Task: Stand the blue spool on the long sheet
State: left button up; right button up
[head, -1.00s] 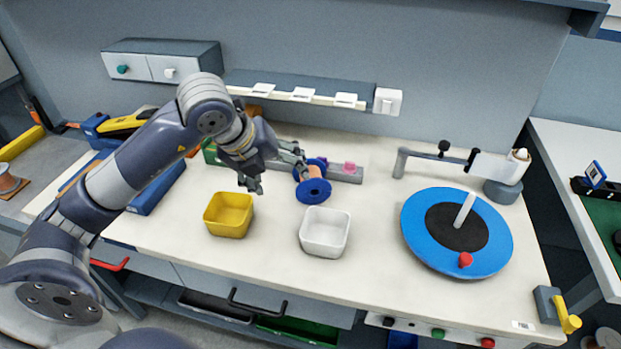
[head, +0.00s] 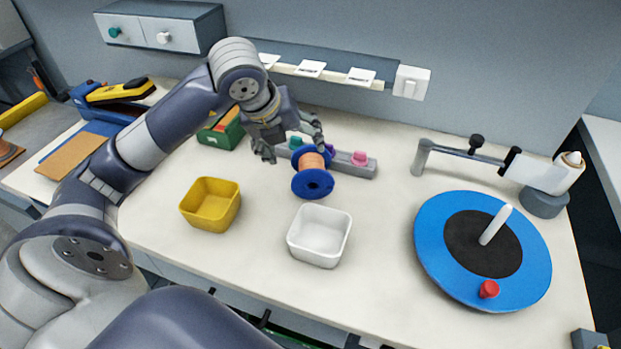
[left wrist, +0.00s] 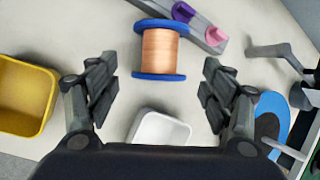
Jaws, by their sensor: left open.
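The blue spool (head: 313,184) has two blue flanges and copper-coloured winding. It lies on its side on the pale bench, one flange face toward the head camera. My left gripper (head: 291,143) is open above and behind it in the head view. In the left wrist view the spool (left wrist: 160,48) lies ahead of the open, empty fingers (left wrist: 160,82), between their lines and not touched. A flat brown sheet (head: 72,158) beside a blue one lies at the bench's left; I cannot tell whether either is the long sheet. My right gripper is out of view.
A yellow bin (head: 210,205) and a white bin (head: 319,236) stand in front of the spool. A grey rail with coloured pegs (head: 359,159) lies behind it. A blue turntable (head: 440,240) with a white post is at right. A green box (head: 222,130) sits behind my arm.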

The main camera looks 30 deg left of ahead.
aim_at(305, 167)
pick_arm(q)
notch_tip(305, 167, down, 3)
jog(key=shift+w+r+b, duration=0.15)
jog(key=shift+b, duration=0.75)
jog(key=shift+w+f, duration=0.1)
jog(key=shift+f, duration=0.2)
jog(key=x, duration=0.4)
jog(key=shift+f, duration=0.1)
jog(key=shift+p+x, duration=0.4)
jog(key=shift+x, duration=2.75)
grip_shut()
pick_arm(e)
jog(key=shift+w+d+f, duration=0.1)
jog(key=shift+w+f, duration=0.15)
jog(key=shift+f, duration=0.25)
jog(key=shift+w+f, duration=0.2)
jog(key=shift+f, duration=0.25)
